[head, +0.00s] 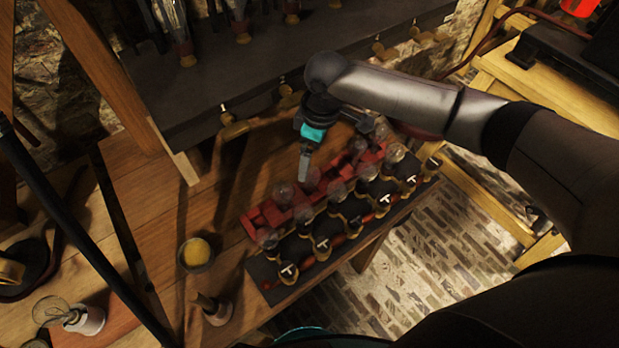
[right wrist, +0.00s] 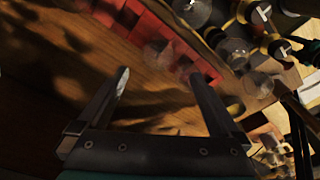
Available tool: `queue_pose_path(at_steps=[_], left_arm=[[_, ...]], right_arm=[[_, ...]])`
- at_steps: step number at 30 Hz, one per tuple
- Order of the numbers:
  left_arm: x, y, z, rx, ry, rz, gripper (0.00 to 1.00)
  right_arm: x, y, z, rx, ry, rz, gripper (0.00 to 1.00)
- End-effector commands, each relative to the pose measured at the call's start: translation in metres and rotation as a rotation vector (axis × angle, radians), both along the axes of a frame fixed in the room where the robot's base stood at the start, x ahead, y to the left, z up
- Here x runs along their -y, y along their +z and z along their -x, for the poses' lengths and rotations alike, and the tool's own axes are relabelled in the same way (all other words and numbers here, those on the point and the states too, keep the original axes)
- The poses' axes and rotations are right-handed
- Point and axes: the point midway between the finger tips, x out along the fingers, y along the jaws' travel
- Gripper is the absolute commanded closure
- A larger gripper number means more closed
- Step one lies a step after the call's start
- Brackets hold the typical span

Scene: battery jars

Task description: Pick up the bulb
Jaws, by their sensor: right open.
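Several clear glass bulbs stand along a red rack (head: 262,218); one bulb (head: 283,193) is toward its left end and another bulb (head: 359,146) toward its right end. Which one is the task's bulb I cannot tell. My right gripper (head: 305,172) is above the wooden table, at the back side of the rack. In the right wrist view my right gripper (right wrist: 159,76) is open, with nothing visibly held. A faint bulb (right wrist: 157,54) beside the red rack (right wrist: 155,32) appears beyond the gap between its fingertips. Its contact with the fingers cannot be told. My left gripper is not in view.
A dark stand (head: 268,291) with several jars and bulbs sits in front of the rack, near the table edge. A bowl with yellow content (head: 196,253) and a small bottle (head: 213,308) stand left. A dark shelf (head: 200,110) rises behind. Bare wood (head: 155,190) lies left.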

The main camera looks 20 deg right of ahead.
Motion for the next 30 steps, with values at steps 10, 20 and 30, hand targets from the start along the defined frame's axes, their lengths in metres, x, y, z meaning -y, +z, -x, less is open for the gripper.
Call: queue_pose_path(at_steps=[10,20,30], left_arm=[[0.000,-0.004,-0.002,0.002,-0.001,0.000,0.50],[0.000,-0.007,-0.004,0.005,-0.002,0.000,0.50],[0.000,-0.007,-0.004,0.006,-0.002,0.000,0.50]], right_arm=[[0.001,-0.035,-0.004,0.000,-0.001,0.000,0.00],[-0.001,-0.058,-0.006,0.001,0.001,0.000,0.00],[-0.001,-0.057,-0.006,0.001,0.001,-0.001,0.25]])
